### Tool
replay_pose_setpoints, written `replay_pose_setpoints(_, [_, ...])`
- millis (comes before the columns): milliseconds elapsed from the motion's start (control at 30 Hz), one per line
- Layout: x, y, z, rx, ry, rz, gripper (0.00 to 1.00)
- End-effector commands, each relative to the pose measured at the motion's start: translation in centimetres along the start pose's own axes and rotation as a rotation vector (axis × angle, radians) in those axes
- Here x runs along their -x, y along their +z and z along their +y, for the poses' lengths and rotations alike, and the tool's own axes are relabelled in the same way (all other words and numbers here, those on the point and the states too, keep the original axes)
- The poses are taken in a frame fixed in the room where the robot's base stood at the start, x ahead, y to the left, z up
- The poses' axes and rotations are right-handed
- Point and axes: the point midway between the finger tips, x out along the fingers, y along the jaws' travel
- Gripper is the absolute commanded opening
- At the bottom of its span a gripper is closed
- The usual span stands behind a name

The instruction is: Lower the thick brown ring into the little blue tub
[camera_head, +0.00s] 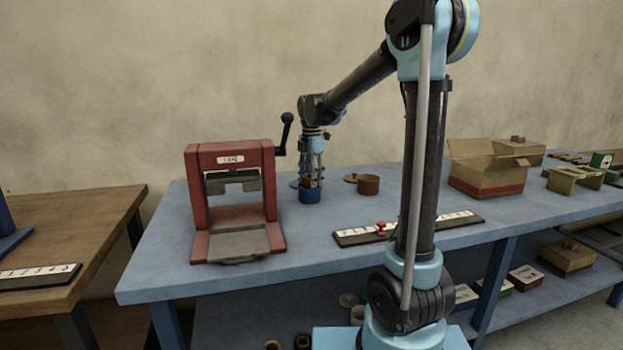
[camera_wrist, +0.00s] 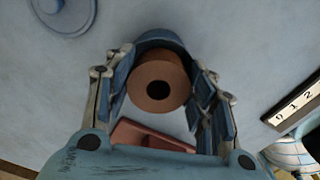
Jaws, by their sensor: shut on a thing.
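The thick brown ring (camera_wrist: 142,78) is between the fingers of my gripper (camera_head: 311,184) in the head view, and its round face and dark centre hole show in the wrist view. My gripper is shut on the ring. The little blue tub (camera_head: 310,197) stands on the blue bench directly under the fingers. In the wrist view a curved part of the tub (camera_wrist: 160,36) shows behind the ring. The ring is at or just above the tub's mouth; I cannot tell whether its lower edge is inside. The fingers hide part of both.
A red press (camera_head: 230,157) with a black-knobbed lever stands left of the tub. A blue lid (camera_wrist: 64,12) lies nearby. A brown tub (camera_head: 369,185) stands to the right, with a numbered strip (camera_head: 352,237) in front. A cardboard box (camera_head: 484,178) is further right.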

Motion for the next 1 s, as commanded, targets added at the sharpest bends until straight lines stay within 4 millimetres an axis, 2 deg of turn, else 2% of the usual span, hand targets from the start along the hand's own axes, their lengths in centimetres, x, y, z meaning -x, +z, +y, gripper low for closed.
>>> replay_pose_setpoints(133, [-0.24, 0.01, 0.01, 0.000, 0.000, 0.000, 0.26])
replay_pose_setpoints(167, [-0.26, 0.01, 0.01, 0.000, 0.000, 0.000, 0.53])
replay_pose_setpoints(267, [-0.24, 0.01, 0.00, 0.000, 0.000, 0.000, 0.74])
replay_pose_setpoints(533, [-0.24, 0.02, -0.01, 0.000, 0.000, 0.000, 0.74])
replay_pose_setpoints(600, [-0.25, 0.02, -0.01, 0.000, 0.000, 0.000, 0.87])
replay_pose_setpoints(1000, [-0.17, 0.03, -0.02, 0.000, 0.000, 0.000, 0.87])
